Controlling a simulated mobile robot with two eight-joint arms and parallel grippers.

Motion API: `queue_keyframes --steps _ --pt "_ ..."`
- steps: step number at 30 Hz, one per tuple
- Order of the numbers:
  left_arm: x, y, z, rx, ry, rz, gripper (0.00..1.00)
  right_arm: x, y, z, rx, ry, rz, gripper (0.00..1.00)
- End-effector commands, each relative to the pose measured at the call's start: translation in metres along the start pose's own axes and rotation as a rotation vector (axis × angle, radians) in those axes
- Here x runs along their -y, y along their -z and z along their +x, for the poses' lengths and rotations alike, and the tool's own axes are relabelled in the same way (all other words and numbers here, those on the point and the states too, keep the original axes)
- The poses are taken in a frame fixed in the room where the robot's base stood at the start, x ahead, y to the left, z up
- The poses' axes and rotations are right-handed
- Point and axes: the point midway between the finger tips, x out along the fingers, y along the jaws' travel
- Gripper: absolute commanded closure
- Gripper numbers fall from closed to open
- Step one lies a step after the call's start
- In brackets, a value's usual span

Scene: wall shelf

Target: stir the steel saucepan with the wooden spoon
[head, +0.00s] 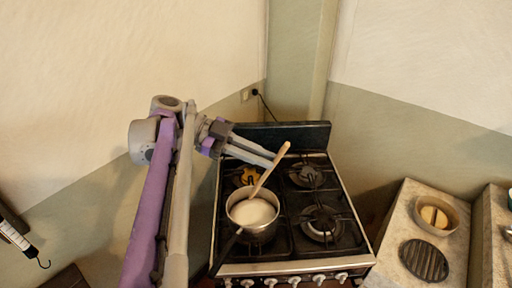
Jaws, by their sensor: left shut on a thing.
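The steel saucepan (260,234) stands on the front left burner of the stove, with a pale white content in it and a dark handle pointing to the front left. The wooden spoon (271,167) leans up out of the saucepan to the right, its lower end hidden in the pan. My left gripper (274,160) is at the upper part of the spoon's handle, shut on it, above and behind the pan. My right gripper is not in view.
The black stove (291,256) has free burners at the back and front right. A stone counter (391,245) on the right bears a bowl (453,223) and a dark oval grate (424,261). Walls close in behind the stove.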

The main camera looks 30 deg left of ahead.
Motion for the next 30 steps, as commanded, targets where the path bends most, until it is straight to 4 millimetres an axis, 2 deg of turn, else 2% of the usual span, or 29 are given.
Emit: queue_keyframes --steps 14,30 --pt "-0.015 -0.015 0.055 0.365 -0.196 0.037 1.0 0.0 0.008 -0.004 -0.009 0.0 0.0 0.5" --pt "-0.033 -0.036 0.115 0.779 -0.411 0.075 1.0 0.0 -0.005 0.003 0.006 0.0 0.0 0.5"
